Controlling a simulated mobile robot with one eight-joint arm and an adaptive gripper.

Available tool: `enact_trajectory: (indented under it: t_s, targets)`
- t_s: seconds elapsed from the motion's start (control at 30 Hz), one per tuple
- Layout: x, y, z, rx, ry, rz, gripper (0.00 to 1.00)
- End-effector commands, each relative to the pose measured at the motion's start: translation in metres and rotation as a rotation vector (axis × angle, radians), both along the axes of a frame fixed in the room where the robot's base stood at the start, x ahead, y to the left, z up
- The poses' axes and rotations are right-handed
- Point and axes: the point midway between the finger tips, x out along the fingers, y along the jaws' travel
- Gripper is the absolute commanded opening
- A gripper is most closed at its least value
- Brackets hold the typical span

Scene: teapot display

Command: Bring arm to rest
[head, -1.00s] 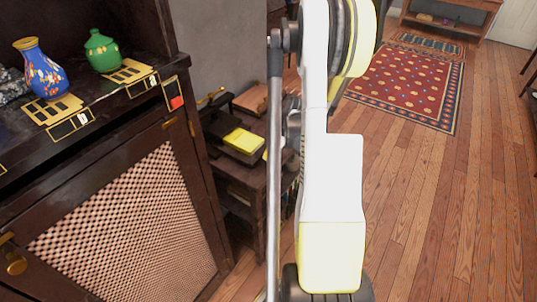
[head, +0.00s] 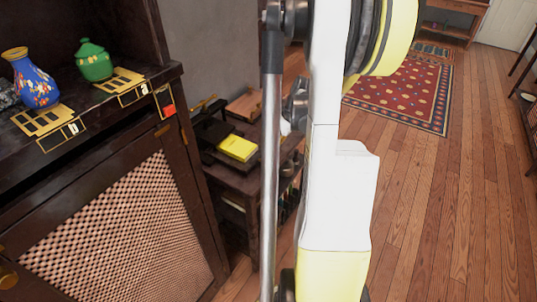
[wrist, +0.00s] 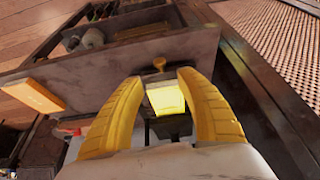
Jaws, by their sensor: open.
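My arm (head: 330,180), white and yellow, stands upright through the middle of the head view, with a grey rod along its left side. My gripper is hidden in the head view. In the wrist view my gripper (wrist: 160,78) has two yellow fingers spread apart, and they hold nothing. A yellow block (wrist: 167,99) shows in the gap between the fingers, apparently beyond them. I cannot tell the distance. A blue flowered vase (head: 36,80) and a green lidded pot (head: 95,62) stand on the dark cabinet at the left of the head view.
The dark cabinet (head: 130,108) with a mesh door (head: 125,235) fills the left side. A small side table (head: 240,183) with a yellow box (head: 238,148) stands behind my arm. Open wooden floor (head: 440,220) and a red rug (head: 405,95) lie to the right.

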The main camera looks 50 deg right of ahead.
Motion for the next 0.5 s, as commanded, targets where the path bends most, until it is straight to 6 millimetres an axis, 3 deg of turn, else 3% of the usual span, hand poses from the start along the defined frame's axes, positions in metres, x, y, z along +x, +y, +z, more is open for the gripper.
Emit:
enact_trajectory:
  t_s: [0.2,0.5]
  targets:
    - [-0.007,0.0,0.018,0.001,0.0,0.001,0.43]
    - [-0.008,0.0,0.019,0.001,0.0,0.001,0.43]
